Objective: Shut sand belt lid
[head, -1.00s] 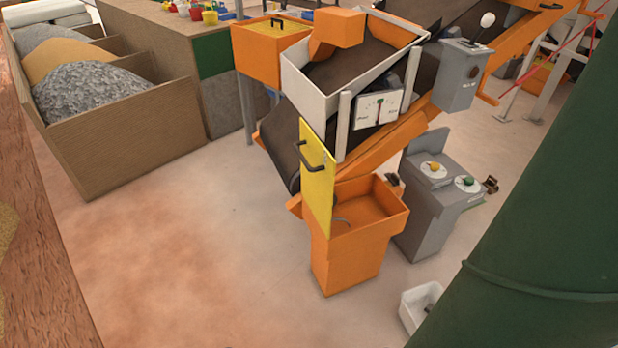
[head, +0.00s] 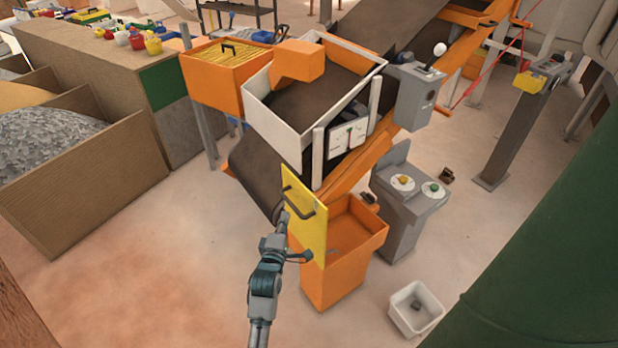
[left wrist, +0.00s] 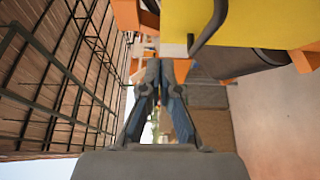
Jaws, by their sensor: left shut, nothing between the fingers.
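The yellow lid (head: 312,225) with a dark bar handle (head: 300,207) stands upright at the left side of the orange bin (head: 335,283), whose top is open. My left gripper (head: 284,218) comes up from below, in front of the lid's left edge, close to the handle. Whether it touches the lid I cannot tell. In the left wrist view, its fingers (left wrist: 160,72) are together with nothing between them. The yellow lid (left wrist: 255,22) and its dark handle (left wrist: 212,25) fill the upper right there, just beyond the fingertips. My right gripper is not in view.
A grey control stand (head: 405,205) is right of the bin. A white tub (head: 416,308) lies on the floor at front right. A white hopper (head: 290,125) and belt rise behind the lid. The floor at front left is clear.

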